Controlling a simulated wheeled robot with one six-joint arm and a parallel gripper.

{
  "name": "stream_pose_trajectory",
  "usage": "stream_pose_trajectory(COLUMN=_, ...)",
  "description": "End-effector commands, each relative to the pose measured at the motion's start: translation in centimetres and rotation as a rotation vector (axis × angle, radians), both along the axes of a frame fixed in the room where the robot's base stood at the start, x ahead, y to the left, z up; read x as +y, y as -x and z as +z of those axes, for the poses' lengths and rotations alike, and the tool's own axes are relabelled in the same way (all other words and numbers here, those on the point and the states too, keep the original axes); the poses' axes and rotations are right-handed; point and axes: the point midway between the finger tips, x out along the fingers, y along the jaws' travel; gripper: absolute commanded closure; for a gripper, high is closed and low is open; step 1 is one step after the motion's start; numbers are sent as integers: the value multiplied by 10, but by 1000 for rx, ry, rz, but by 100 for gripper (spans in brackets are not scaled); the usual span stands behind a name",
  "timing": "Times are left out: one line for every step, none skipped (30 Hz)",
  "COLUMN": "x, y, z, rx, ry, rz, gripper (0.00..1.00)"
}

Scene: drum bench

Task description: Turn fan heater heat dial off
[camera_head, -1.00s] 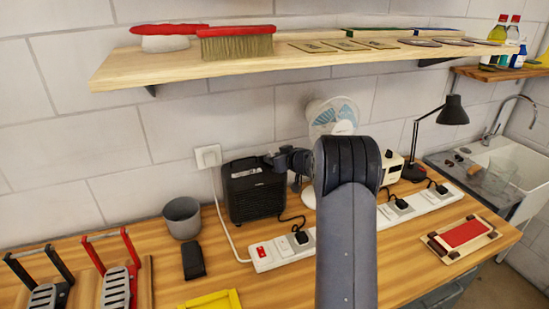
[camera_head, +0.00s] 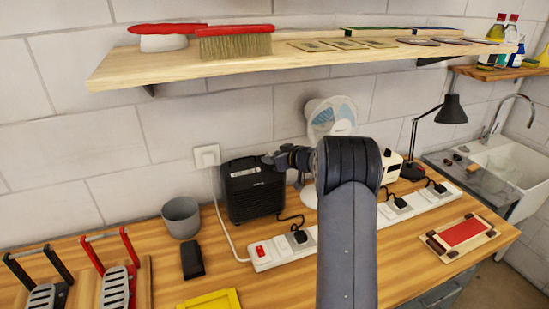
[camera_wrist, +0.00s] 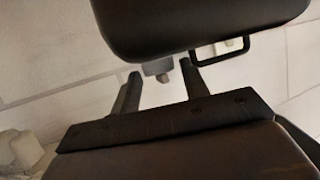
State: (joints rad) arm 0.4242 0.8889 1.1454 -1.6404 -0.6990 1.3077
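The fan heater (camera_head: 254,190) is the black box with a grille, standing on the bench near the wall. In the wrist view a dark body, apparently the heater (camera_wrist: 195,22), fills the top with a thin wire handle (camera_wrist: 222,52) on its edge. A small grey knob, apparently the heat dial (camera_wrist: 158,68), sticks out of it. My gripper (camera_wrist: 160,71) has its two fingers apart, one on each side of the knob, with visible gaps. In the head view my gripper (camera_head: 270,158) is at the heater's top right edge and the dial cannot be made out.
A white desk fan (camera_head: 332,118) stands close behind my arm. A power strip (camera_head: 283,250) with plugs runs along the bench. A grey pot (camera_head: 181,217) is left of the heater. A shelf (camera_head: 180,68) with a red brush hangs above.

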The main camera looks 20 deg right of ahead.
Motion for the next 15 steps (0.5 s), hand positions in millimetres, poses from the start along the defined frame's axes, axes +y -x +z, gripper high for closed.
stream_pose_trajectory(x=0, y=0, z=0, rx=0, ry=0, rz=0, gripper=57)
stream_pose_trajectory(x=0, y=0, z=0, rx=0, ry=0, rz=0, gripper=57)
stream_pose_trajectory(x=0, y=1, z=0, rx=0, ry=0, rz=-1, gripper=57)
stream_pose_trajectory(x=-1, y=1, z=0, rx=0, ry=0, rz=-1, gripper=57)
stream_pose_trajectory(x=-1, y=3, z=1, rx=0, ry=0, rz=-1, gripper=57)
stream_pose_trajectory(x=-2, y=5, z=2, rx=0, ry=-1, rz=-1, gripper=57)
stream_pose_trajectory(x=-4, y=7, z=3, rx=0, ry=1, rz=-2, gripper=57)
stream_pose_trajectory(x=-5, y=10, z=5, rx=-1, ry=1, rz=-3, gripper=57)
stream_pose_trajectory(x=-7, y=15, z=6, rx=-1, ry=0, rz=-4, gripper=57)
stream_pose_trajectory(x=-9, y=20, z=8, rx=-1, ry=0, rz=-4, gripper=57)
stream_pose_trajectory(x=-10, y=24, z=10, rx=-2, ry=0, rz=-3, gripper=57)
stream_pose_trajectory(x=-12, y=31, z=13, rx=-1, ry=0, rz=-3, gripper=57)
stream_pose_trajectory(x=-15, y=36, z=15, rx=-2, ry=1, rz=-4, gripper=57)
stream_pose_trajectory(x=-16, y=41, z=17, rx=-1, ry=1, rz=-5, gripper=57)
stream_pose_trajectory(x=-18, y=48, z=20, rx=-2, ry=2, rz=-2, gripper=57)
